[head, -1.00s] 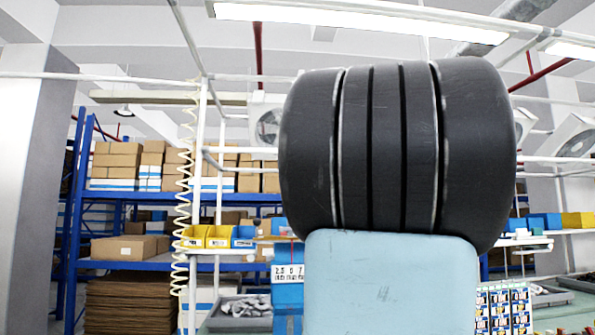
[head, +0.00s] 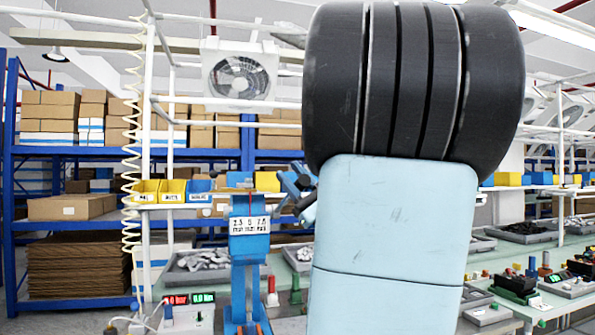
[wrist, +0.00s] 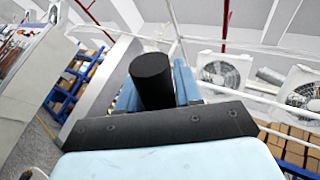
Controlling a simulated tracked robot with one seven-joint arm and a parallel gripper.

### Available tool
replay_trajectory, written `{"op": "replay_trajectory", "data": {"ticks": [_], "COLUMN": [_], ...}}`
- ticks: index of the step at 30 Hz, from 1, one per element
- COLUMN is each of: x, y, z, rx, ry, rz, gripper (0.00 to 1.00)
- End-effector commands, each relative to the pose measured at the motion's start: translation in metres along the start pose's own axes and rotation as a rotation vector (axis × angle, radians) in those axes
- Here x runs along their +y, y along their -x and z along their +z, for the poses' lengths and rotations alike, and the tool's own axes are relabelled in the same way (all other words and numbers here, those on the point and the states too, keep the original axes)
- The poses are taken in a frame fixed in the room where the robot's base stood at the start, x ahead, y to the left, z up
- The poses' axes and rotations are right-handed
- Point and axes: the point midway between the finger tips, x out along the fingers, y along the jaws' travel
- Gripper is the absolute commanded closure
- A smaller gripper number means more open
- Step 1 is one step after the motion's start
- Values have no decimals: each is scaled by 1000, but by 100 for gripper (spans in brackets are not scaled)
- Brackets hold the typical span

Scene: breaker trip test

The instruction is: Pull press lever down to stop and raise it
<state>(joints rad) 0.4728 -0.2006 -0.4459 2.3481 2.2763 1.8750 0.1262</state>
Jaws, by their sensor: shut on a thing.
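The press (head: 248,250) is a blue upright stand with a white numbered label, left of my arm in the head view. In the wrist view, a black cylindrical handle (wrist: 152,82), which looks like the press lever's grip, sits between two blue fingers. My gripper (wrist: 157,75) is shut on it. In the head view, part of my gripper (head: 297,188) shows at the press's upper right, beside my large arm links. The rest of the lever and the press's lower right are hidden or unclear.
Digital displays (head: 188,299) stand left of the press base. A grey parts tray (head: 205,264) lies behind it. Yellow and blue bins (head: 172,191) line a shelf above. More trays and devices (head: 520,283) are on the bench at right. A fan (head: 238,75) hangs behind.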

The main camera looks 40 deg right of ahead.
Motion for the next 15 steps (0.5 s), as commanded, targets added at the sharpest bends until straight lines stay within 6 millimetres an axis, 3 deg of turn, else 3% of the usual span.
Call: {"op": "replay_trajectory", "data": {"ticks": [14, 15], "x": [5, 5], "y": [5, 5], "z": [-2, -2], "rx": [-5, -4], "ry": [-3, -4], "rz": [1, 1], "gripper": [100, 64]}}
